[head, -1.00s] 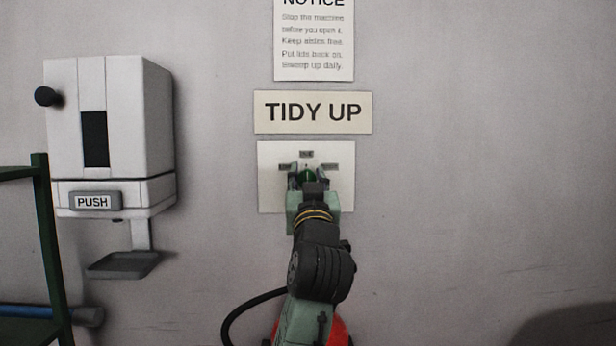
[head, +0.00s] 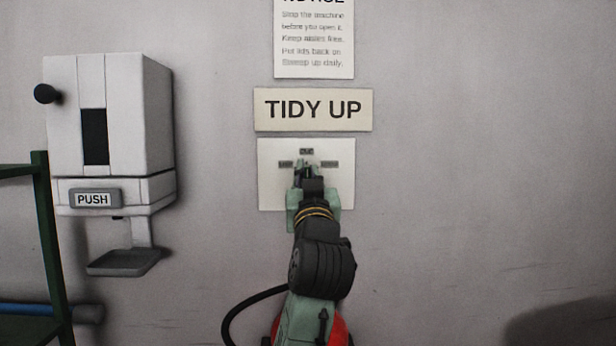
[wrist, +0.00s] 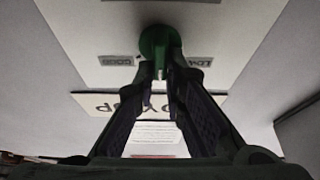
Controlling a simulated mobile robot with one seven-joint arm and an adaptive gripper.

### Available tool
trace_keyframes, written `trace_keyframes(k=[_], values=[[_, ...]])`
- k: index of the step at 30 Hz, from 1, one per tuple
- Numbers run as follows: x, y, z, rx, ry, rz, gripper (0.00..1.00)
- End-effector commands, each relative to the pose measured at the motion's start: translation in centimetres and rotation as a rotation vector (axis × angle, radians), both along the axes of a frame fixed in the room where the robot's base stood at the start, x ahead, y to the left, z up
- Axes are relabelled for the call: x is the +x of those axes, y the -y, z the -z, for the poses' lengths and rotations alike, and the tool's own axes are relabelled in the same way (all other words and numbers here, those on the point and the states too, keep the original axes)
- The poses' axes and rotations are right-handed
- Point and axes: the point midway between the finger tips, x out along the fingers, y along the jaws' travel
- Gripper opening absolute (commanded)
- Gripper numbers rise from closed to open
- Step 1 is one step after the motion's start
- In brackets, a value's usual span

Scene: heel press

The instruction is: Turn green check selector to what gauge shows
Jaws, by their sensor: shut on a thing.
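The green check selector (wrist: 158,42) is a round green knob on a pale wall plate (head: 270,192). In the wrist view my gripper (wrist: 168,68) has its two fingertips at the knob's sides, shut on it. In the head view my gripper (head: 307,172) covers the knob in front of the plate. Small grey labels surround the knob, including a top label (head: 306,151), a left label (head: 286,164) and a right label (head: 329,164). Their print is too small to read surely in the head view. No gauge shows in these frames.
A TIDY UP sign (head: 313,110) and a notice (head: 314,45) hang above the plate. The wall right of the plate is clear.

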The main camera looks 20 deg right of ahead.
Motion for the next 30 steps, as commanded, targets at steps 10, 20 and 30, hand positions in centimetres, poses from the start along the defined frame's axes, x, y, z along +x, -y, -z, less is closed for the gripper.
trace_keyframes(k=[10,20,30], values=[[0.00,0.06,0.22,-0.175,-0.052,0.004,0.00],[0.04,-0.19,0.23,-0.460,-0.134,0.004,0.00],[0.12,-0.45,0.25,-0.703,-0.203,0.002,0.00]])
